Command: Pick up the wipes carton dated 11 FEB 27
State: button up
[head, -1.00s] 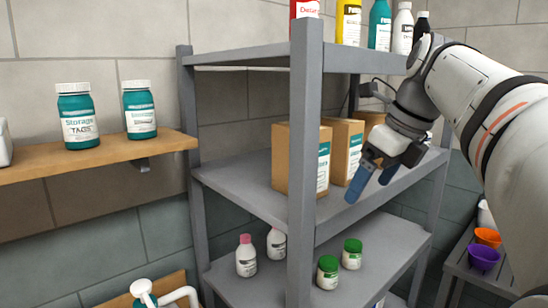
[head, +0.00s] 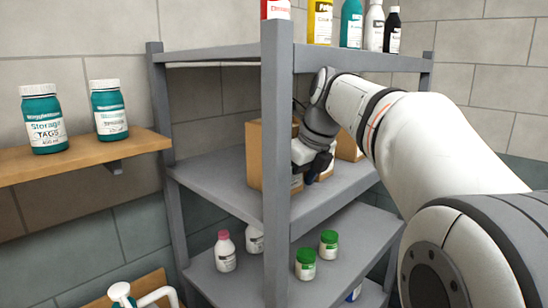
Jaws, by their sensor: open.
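Brown cartons stand on the middle shelf (head: 215,177) of a grey rack. The nearest carton (head: 255,155) is partly hidden behind the rack's front post and my gripper. Another carton (head: 348,148) shows to the right, behind my arm. Any carton between them is mostly covered by my wrist. No date can be read on any carton. My gripper (head: 309,180) is open, with its dark fingers low in front of the cartons, just right of the post. I cannot tell whether a finger touches a carton.
The rack's front post (head: 277,150) stands close left of my gripper. Bottles, including a yellow one (head: 320,22), stand on the top shelf. Green-lidded jars (head: 305,264) and a pink-capped bottle (head: 225,252) stand below. Teal jars (head: 43,120) sit on a wooden shelf at left.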

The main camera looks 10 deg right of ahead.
jog(key=shift+f, duration=0.2)
dwell(0.4)
jog(key=c, duration=1.3)
jog(key=shift+c, duration=0.4)
jog(key=shift+r, duration=0.1)
